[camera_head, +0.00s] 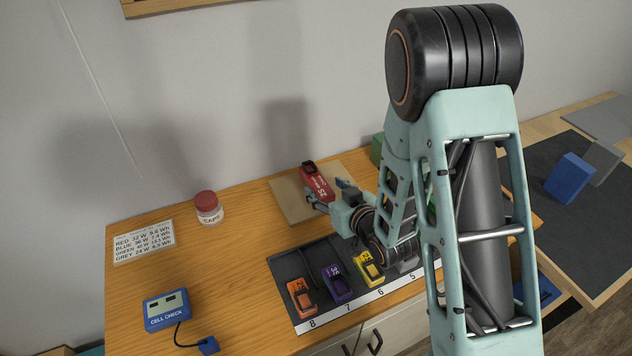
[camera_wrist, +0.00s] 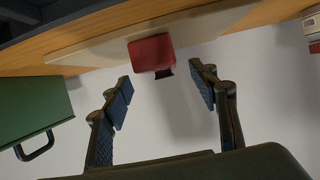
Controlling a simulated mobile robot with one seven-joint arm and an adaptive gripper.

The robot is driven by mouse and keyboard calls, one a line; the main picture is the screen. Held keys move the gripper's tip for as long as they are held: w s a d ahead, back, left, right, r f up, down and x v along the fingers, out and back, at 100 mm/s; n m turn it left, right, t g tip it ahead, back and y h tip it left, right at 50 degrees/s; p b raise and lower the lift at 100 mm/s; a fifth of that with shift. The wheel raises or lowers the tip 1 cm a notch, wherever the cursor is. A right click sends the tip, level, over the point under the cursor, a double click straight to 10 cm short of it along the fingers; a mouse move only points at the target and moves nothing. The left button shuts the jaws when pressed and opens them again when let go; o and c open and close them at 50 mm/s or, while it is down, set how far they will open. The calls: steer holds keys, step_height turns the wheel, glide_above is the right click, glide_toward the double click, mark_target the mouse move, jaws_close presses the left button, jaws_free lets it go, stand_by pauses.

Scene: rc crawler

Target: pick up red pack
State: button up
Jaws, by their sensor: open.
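The red pack (camera_head: 314,178) stands on a light board at the back of the wooden table in the head view. It has a black top and white printing on its side. My gripper (camera_head: 326,194) is at the front of the pack and hides some of its lower part. In the wrist view the red pack (camera_wrist: 152,54) shows just beyond the fingertips, between the two fingers of my gripper (camera_wrist: 163,82). The fingers are spread wide with blue pads, and nothing is held. I cannot tell whether a finger touches the pack.
In front is a dark tray (camera_head: 286,262) with orange (camera_head: 301,297), purple (camera_head: 336,283) and yellow (camera_head: 369,268) packs. A red-capped jar (camera_head: 208,208), a label card (camera_head: 143,242) and a blue cell checker (camera_head: 167,310) are left. A green case (camera_wrist: 35,100) stands beside the board.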

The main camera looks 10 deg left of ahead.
mark_target(317, 180)
steer(key=shift+p+x, duration=0.85)
steer(key=shift+x, duration=2.45)
steer(key=shift+r, duration=0.1)
steer(key=c, duration=1.4)
steer(key=shift+a+r, duration=0.1)
jaws_close()
steer(key=shift+r, duration=0.1)
